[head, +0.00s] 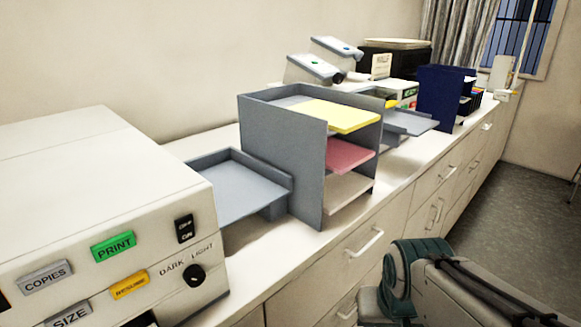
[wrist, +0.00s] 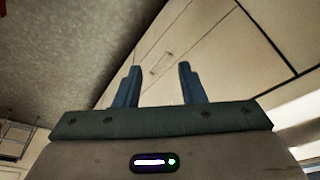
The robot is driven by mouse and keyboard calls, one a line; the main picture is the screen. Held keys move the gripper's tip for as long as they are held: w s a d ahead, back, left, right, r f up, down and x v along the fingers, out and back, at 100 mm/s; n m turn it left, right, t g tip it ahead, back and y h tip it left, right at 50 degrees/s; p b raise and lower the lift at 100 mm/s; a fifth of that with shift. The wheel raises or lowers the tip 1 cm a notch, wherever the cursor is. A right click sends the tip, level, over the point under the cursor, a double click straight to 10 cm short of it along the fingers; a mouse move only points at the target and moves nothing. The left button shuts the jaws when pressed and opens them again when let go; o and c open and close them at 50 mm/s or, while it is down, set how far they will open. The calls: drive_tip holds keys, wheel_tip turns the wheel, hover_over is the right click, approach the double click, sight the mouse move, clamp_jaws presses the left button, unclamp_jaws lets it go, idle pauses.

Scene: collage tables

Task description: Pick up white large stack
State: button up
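A stack of white paper (head: 345,190) lies in the lowest compartment of a grey paper organizer (head: 312,165) on the counter in the head view. A pink stack (head: 348,155) lies in the compartment above it, and a yellow stack (head: 340,115) lies in the top one. My gripper shows in the wrist view (wrist: 157,85) with its two fingers apart and nothing between them. It faces the cabinet fronts there. In the head view my arm is at the lower right, in front of the drawers and apart from the organizer.
A copier (head: 100,210) with labelled buttons stands at the left end of the counter (head: 265,260). A grey tray (head: 235,190) sits between it and the organizer. A dark blue file holder (head: 438,95) stands farther back. Open floor (head: 530,215) lies to the right.

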drive_tip(key=w+d+m+t+h, duration=0.2)
drive_tip(key=w+d+m+t, duration=0.15)
drive_tip(key=w, duration=0.35)
drive_tip(key=m+t+y+p, duration=0.1)
drive_tip(key=m+t+y, duration=0.8)
drive_tip(key=t, duration=0.1)
approach(352, 199)
drive_tip(key=shift+p+x, duration=0.3)
drive_tip(key=shift+x, duration=4.85)
clamp_jaws()
